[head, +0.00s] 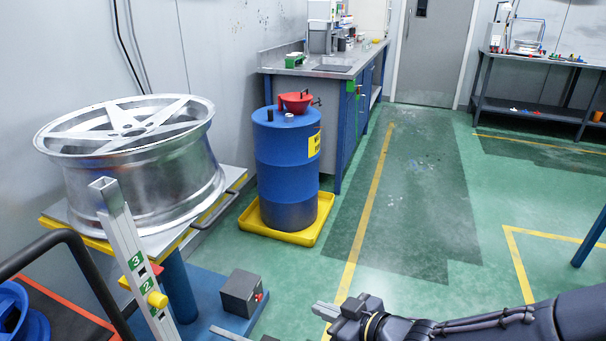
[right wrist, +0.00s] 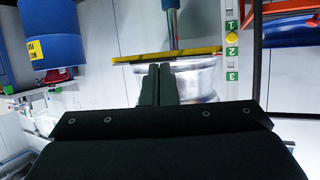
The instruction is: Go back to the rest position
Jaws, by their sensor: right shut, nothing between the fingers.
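My right gripper (head: 326,311) shows at the bottom of the head view, its arm coming in from the right, over the green floor. It is shut and empty. In the right wrist view its two fingers (right wrist: 158,84) are together with nothing between them. A large silver wheel (head: 140,165) lies on a yellow-edged stand at the left of the head view, well away from the gripper. The wheel also shows upside down behind the fingers in the right wrist view (right wrist: 205,80). My left gripper is not in view.
A blue drum (head: 287,170) stands in a yellow tray (head: 262,233) past the wheel. A numbered metal post (head: 130,250) rises in front of the wheel. A dark box (head: 241,293) sits on the blue base (head: 205,293). The floor (head: 440,240) right of the drum is clear.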

